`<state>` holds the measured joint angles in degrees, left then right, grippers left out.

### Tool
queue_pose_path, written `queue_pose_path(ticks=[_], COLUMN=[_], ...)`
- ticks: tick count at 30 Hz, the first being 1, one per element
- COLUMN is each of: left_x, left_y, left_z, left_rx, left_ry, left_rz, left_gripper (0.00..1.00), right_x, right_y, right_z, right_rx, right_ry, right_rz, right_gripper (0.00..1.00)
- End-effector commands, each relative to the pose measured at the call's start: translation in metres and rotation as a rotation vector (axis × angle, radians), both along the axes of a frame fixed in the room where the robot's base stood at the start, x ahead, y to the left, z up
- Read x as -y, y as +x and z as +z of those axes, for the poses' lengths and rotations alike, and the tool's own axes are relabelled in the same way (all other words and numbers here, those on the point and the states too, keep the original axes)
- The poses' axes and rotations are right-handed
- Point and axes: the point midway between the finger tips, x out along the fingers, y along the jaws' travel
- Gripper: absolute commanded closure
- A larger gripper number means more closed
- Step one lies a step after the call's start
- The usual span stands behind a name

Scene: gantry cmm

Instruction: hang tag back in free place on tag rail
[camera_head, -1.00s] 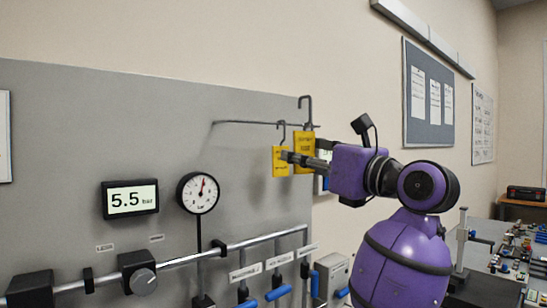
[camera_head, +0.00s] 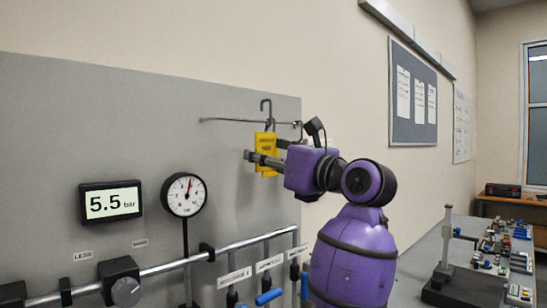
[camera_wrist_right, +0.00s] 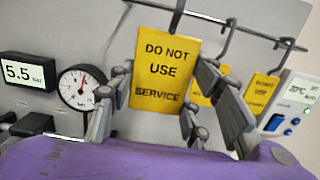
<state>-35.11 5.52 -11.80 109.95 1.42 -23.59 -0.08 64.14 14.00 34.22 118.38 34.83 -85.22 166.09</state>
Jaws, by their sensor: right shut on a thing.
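My right gripper (camera_head: 264,155) is shut on a yellow tag (camera_head: 266,140) in front of the grey panel. In the right wrist view the held tag (camera_wrist_right: 163,70) reads "DO NOT USE SERVICE" and sits between the two fingers. Its hook (camera_head: 266,104) rises above the tag rail (camera_head: 228,121); I cannot tell whether it touches the rail. In the right wrist view, two other yellow tags, one partly hidden behind the fingers (camera_wrist_right: 208,84) and one farther right (camera_wrist_right: 262,88), hang by hooks from the rail (camera_wrist_right: 225,22). My left gripper is not in view.
A pressure display (camera_head: 112,202) and a dial gauge (camera_head: 184,194) are on the panel below left of the rail. A pipe with blue-handled valves (camera_head: 268,297) runs lower down. A white digital unit (camera_wrist_right: 298,92) is right of the tags. The rail's left stretch looks bare.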

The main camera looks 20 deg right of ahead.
Motion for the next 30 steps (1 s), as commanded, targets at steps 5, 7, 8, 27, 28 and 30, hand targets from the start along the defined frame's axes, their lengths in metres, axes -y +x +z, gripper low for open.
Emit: queue_pose_path(ticks=[5, 7, 8, 27, 28, 30], left_x=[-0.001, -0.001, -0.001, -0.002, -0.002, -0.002], left_y=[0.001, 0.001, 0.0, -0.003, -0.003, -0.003], left_z=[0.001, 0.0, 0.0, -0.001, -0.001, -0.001], left_rx=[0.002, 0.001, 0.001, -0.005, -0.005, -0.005], left_ry=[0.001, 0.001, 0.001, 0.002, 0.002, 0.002], left_rz=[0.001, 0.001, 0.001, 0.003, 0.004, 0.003], left_gripper=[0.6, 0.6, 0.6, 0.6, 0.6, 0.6], right_x=[-0.005, -0.007, -0.008, -0.025, -0.026, -0.028], right_y=[0.014, 0.019, 0.022, 0.07, 0.072, 0.077], right_z=[0.0, 0.0, 0.0, 0.0, 0.0, 0.0], right_rx=[-0.001, -0.001, -0.001, -0.002, -0.002, -0.001], right_ry=[0.0, 0.0, 0.0, -0.001, -0.001, 0.0], right_rz=[0.001, 0.001, 0.001, 0.0, 0.0, 0.0], right_gripper=[0.72, 0.72, 0.72, 0.72, 0.72, 0.72])
